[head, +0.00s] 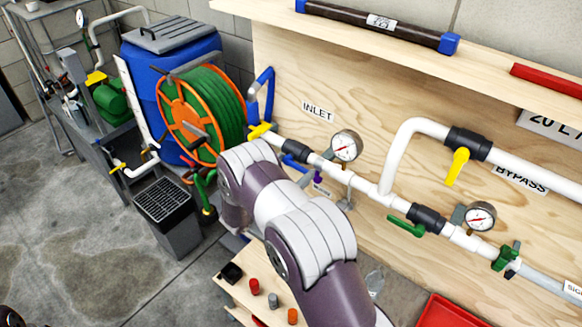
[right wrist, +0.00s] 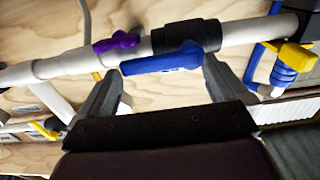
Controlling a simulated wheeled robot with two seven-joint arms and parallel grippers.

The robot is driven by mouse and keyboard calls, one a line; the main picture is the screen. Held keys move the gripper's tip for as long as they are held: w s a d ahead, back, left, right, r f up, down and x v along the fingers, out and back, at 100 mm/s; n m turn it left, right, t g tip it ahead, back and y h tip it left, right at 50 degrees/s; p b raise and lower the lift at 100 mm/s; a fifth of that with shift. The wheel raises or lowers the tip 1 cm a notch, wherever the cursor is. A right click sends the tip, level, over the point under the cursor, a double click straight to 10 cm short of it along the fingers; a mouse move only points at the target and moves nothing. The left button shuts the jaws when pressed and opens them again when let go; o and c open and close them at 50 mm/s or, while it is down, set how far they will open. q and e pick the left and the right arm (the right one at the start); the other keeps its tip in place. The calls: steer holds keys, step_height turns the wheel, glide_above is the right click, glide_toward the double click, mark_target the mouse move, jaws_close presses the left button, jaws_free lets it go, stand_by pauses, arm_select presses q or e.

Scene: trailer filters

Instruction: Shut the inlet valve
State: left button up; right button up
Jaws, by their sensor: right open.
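The valve with a blue lever (head: 295,163) sits on the white pipe below the INLET label (head: 318,110). Its black body (head: 299,151) is partly in view beside my right arm. In the right wrist view, the blue lever (right wrist: 162,60) lies roughly along the pipe, next to the black body (right wrist: 186,37). My right gripper (right wrist: 161,65) is open, with one finger near each end of the lever. I cannot tell whether the fingers touch it. In the head view my right arm hides most of this gripper. My left gripper is not in view.
A purple handle (right wrist: 117,42) sits close beside the lever. A pressure gauge (head: 346,146) stands just right of the valve. A yellow handle (head: 259,131) and a green hose reel (head: 205,112) are to the left. A wooden shelf (head: 400,45) overhangs the board.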

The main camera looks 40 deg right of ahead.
steer(key=shift+w, duration=0.1)
steer(key=c, duration=1.1)
steer(key=shift+f+m+b, duration=0.3)
steer(key=shift+m+b, duration=0.1)
steer(key=shift+b, duration=0.35)
steer(key=shift+c, duration=0.2)
steer(key=shift+w+a+f+m+b, duration=0.1)
steer(key=shift+w+f+m+b, duration=0.45)
steer(key=shift+m+b, duration=3.2)
steer(key=shift+w+a+f+m+b, duration=0.25)
steer(key=shift+f+m+b, duration=1.2)
steer(key=shift+b, duration=3.85)
steer(key=shift+w+m+b, duration=0.45)
steer(key=shift+m+b, duration=3.05)
steer(key=shift+b, duration=1.05)
steer(key=o, duration=1.1)
